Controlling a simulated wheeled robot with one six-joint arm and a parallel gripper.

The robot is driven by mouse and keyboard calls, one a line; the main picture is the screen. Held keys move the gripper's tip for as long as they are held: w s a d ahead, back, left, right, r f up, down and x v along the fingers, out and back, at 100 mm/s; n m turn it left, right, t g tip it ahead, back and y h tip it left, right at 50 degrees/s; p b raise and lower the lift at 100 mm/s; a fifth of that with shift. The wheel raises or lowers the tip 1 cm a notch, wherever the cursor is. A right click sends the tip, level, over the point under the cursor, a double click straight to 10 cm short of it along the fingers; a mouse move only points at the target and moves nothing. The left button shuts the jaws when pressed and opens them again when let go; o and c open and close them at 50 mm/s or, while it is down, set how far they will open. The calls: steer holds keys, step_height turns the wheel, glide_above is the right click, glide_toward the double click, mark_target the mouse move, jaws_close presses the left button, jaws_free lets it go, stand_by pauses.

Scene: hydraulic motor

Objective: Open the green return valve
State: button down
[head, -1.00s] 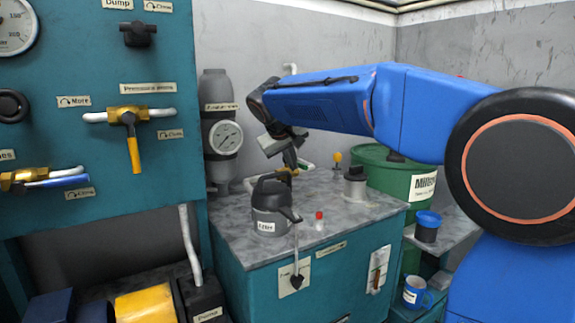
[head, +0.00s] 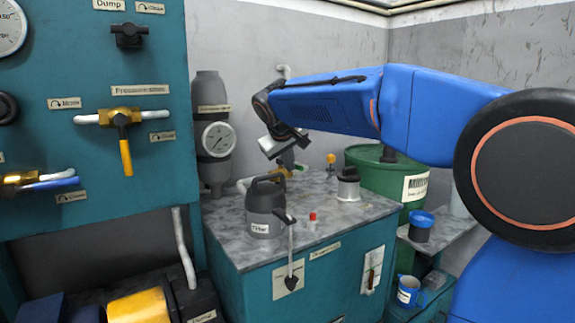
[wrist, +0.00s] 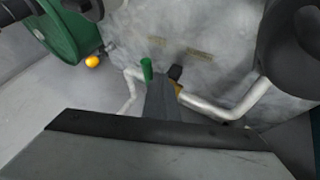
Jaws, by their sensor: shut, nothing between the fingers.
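The return valve's green handle (wrist: 146,69) shows in the wrist view as a short upright green piece beside the white pipe. A small part of the green handle (head: 302,167) shows in the head view at the back of the bench. The brass valve body (wrist: 178,89) is partly hidden by my gripper. My gripper (wrist: 163,80) is shut and empty, with its tip close to the green handle on the right. I cannot tell whether they touch. In the head view, my gripper (head: 287,153) hangs just above the valve, its fingertips hard to make out.
A grey filter jug (head: 265,208) stands in front of the valve. A yellow ball knob (head: 331,158), a grey canister (head: 348,186) and a red-capped bottle (head: 312,221) are nearby. A green drum (head: 378,175) stands behind right. A teal valve panel (head: 95,90) rises at left.

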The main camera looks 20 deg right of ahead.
steer(key=shift+w+d+n+t+y, duration=0.1)
steer(key=shift+d+n+t+y, duration=0.2)
steer(key=shift+d+n+y, duration=0.7)
steer(key=w+d+n+g+y, duration=0.1)
steer(key=w+d+n+y, duration=0.5)
steer(key=w+n, duration=0.3)
steer(key=shift+w+d+n, duration=0.2)
steer(key=shift+d+n, duration=0.6)
steer(key=shift+d, duration=0.05)
steer(key=shift+w+r, duration=0.1)
steer(key=shift+w, duration=0.1)
stand_by(0.4)
steer(key=shift+s, duration=0.1)
